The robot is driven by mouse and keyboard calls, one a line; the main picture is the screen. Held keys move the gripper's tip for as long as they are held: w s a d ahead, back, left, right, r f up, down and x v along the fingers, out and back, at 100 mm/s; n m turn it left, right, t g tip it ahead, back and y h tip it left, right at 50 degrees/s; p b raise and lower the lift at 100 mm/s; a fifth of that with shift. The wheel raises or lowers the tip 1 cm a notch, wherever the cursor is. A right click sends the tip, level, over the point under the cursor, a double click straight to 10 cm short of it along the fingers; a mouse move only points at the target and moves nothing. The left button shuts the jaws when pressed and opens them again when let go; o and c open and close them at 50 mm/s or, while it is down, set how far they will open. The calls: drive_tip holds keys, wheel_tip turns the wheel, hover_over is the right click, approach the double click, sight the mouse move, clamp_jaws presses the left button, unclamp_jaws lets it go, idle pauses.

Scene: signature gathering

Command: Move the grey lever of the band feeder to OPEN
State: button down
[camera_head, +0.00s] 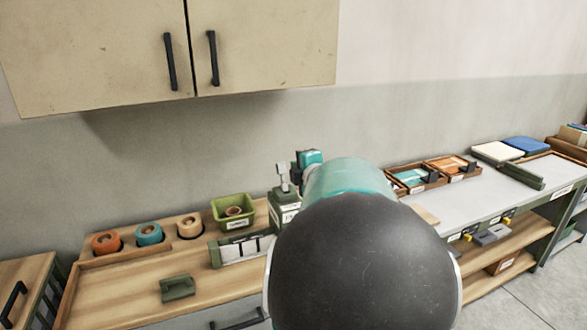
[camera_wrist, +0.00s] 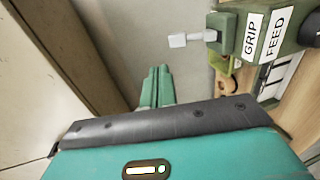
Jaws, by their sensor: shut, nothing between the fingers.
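The band feeder (camera_head: 284,211) is a green box on the wooden bench, partly hidden behind my arm. Its light grey lever (camera_head: 282,177) stands up from the top. In the wrist view, the feeder (camera_wrist: 252,32) carries white labels reading GRIP and FEED, and the grey lever (camera_wrist: 190,39) sticks out to the left of it. My gripper (camera_wrist: 157,86) has its two green fingers together, with nothing between them. In that picture the fingertips are below and left of the lever, apart from it. No OPEN mark is readable.
Orange, teal and tan rolls (camera_head: 149,235) and a green bin (camera_head: 234,211) stand on the bench left of the feeder. A wall cabinet (camera_head: 265,50) hangs above. Trays (camera_head: 453,167) stand on the counter at right. My arm blocks the middle of the head view.

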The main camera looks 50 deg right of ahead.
drive_tip(key=shift+r+v, duration=0.2)
drive_tip(key=shift+v, duration=0.7)
drive_tip(key=shift+r+v, duration=0.2)
drive_tip(key=shift+v, duration=0.65)
drive_tip(key=w+a+m+g, duration=0.3)
drive_tip(key=a+m, duration=0.5)
drive_tip(key=a, duration=0.9)
drive_tip(key=s+a+f+m+g+y, duration=0.1)
drive_tip(key=s+a+f+y, duration=0.1)
drive_tip(key=a, duration=0.6)
drive_tip(key=s+a+f+m+g+y, duration=0.1)
drive_tip(key=s+a+f+g+y, duration=0.1)
drive_tip(key=a, duration=0.7)
drive_tip(key=s+a+f+m+g+y, duration=0.1)
drive_tip(key=s+a+f+y, duration=0.3)
drive_tip(key=a, duration=0.5)
drive_tip(key=shift+s+a+f+m+g, duration=0.15)
drive_tip(key=shift+s+f+m+g, duration=0.2)
drive_tip(key=shift+s+f, duration=0.55)
